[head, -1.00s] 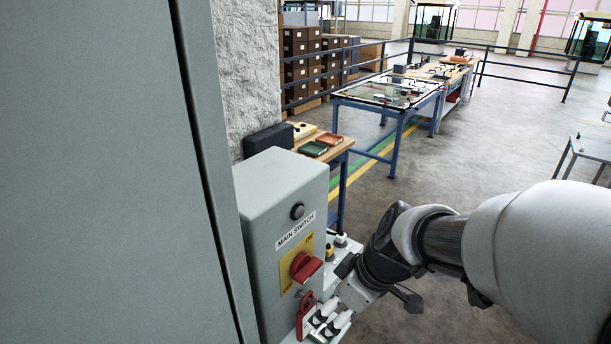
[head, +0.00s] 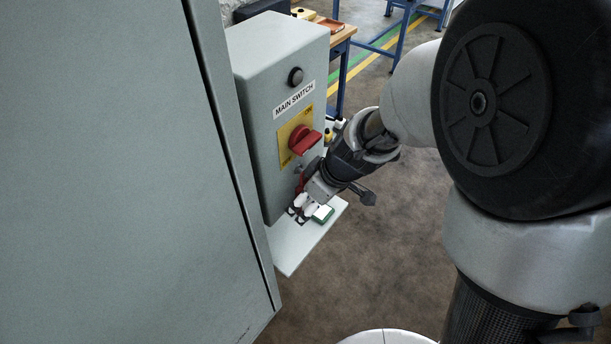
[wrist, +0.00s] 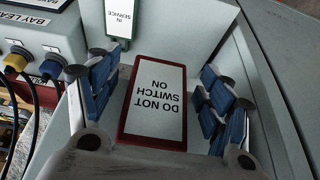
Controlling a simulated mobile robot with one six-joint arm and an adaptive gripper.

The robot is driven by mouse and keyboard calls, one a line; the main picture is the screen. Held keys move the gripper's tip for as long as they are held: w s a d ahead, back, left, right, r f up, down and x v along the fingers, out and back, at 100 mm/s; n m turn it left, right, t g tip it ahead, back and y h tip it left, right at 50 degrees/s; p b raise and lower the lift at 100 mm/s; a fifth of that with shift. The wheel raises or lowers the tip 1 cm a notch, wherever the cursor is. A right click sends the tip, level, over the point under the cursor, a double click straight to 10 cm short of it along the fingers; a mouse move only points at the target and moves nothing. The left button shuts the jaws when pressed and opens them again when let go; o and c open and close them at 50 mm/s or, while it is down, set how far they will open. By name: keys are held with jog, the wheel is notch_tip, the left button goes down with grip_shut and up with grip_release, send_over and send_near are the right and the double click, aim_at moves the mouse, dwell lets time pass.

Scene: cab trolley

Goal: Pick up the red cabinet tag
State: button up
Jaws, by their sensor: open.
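The red cabinet tag (wrist: 153,103) has a red border and a white label reading "DO NOT SWITCH ON", upside down in the wrist view. It lies between the blue-padded fingers of my gripper (wrist: 157,92), which are open on both sides with a gap to each edge. In the head view my gripper (head: 305,208) is at the lower front of the grey switch box, under the red switch knob (head: 304,140). Only a thin red strip of the tag (head: 300,183) shows there; the gripper hides the rest.
The grey switch box (head: 262,110) and a large cabinet (head: 120,170) stand close on the left. A small shelf (head: 290,250) is below the gripper. A green-edged "IN SERVICE" tag (wrist: 120,18) and a box with cable plugs (wrist: 45,45) are near.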

jog(key=c, duration=1.1)
jog(key=shift+r, duration=0.15)
jog(key=shift+c, duration=0.2)
